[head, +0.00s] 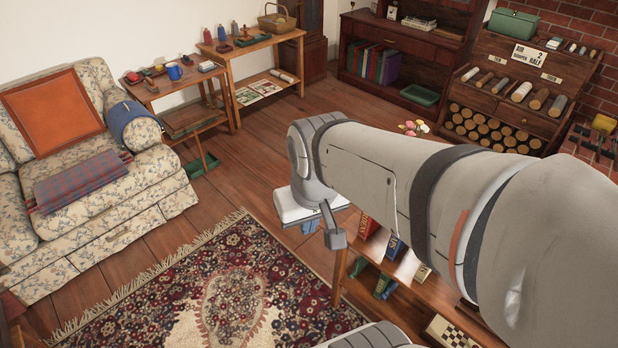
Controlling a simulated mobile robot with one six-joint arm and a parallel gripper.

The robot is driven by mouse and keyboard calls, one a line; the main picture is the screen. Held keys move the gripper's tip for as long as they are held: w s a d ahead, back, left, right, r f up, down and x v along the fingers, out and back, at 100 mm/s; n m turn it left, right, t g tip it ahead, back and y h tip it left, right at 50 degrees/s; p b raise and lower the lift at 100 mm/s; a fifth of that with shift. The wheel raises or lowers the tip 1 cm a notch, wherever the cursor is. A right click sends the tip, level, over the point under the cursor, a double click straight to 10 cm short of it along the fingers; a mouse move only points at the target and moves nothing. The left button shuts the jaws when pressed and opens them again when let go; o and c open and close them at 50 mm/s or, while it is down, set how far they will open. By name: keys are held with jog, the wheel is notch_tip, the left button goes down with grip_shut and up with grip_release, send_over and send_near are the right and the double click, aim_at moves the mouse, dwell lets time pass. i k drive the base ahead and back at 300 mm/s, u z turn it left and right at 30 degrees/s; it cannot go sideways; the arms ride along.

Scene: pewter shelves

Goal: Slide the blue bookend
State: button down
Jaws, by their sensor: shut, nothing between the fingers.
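My gripper (335,238) is at the left end of my arm, over the low wooden shelf unit, and its fingers are shut with nothing seen between them. A small blue piece (311,226) shows just left of and below the gripper; it may be the blue bookend, but most of it is hidden by my wrist and gripper. I cannot tell whether the gripper touches it. The wooden shelf unit (340,277) is largely covered by my arm.
Red books (368,226), a dark blue box (397,247) and green objects (384,286) sit on the shelf unit. A chessboard (447,332) lies lower right. A patterned rug (222,300) and floral sofa (120,200) are left.

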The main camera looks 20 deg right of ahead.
aim_at(393, 284)
jog(key=z, duration=0.05)
jog(key=k, duration=0.5)
jog(key=u, duration=0.1)
